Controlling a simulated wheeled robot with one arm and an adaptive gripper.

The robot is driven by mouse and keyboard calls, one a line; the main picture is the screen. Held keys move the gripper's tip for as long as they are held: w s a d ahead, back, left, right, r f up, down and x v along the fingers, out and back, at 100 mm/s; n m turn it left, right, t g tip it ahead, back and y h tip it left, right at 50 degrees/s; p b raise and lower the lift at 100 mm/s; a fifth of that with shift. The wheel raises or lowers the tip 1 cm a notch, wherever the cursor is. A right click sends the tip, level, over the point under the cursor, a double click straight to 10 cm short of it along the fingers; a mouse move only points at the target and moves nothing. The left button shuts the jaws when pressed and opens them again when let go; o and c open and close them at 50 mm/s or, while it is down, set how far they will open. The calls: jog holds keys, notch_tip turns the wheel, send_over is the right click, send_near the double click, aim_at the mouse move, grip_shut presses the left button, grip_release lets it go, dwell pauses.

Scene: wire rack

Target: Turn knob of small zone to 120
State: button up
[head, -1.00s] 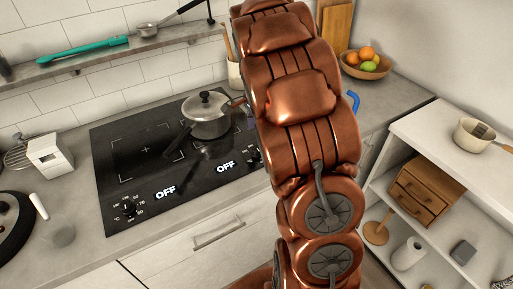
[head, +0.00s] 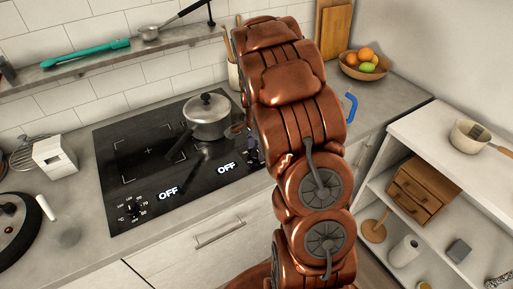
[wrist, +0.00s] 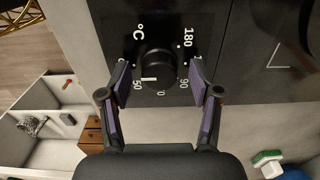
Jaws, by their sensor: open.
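The black cooktop (head: 150,150) is set in the counter and shows two white "OFF" readouts. One knob (head: 133,209) with a number scale is at its front left. The right-hand knob is mostly hidden by my arm in the head view. In the wrist view a round black knob (wrist: 156,68) has a scale with °C, 50, 90 and 180. Its white mark lies at the lower left, near the 50 side. My gripper (wrist: 160,72) is open, with one finger on each side of this knob. I cannot tell whether the fingers touch it.
A lidded steel pot (head: 207,117) stands on the cooktop's back right. A fruit bowl (head: 364,68) and a blue item (head: 351,107) are on the counter at right. A white shelf (head: 440,135) stands further right. A round pan-like appliance (head: 18,222) is at left.

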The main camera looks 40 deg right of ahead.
jog(key=c, duration=1.1)
jog(key=shift+c, duration=0.2)
jog(key=shift+f+b, duration=0.1)
jog(key=shift+b, duration=0.35)
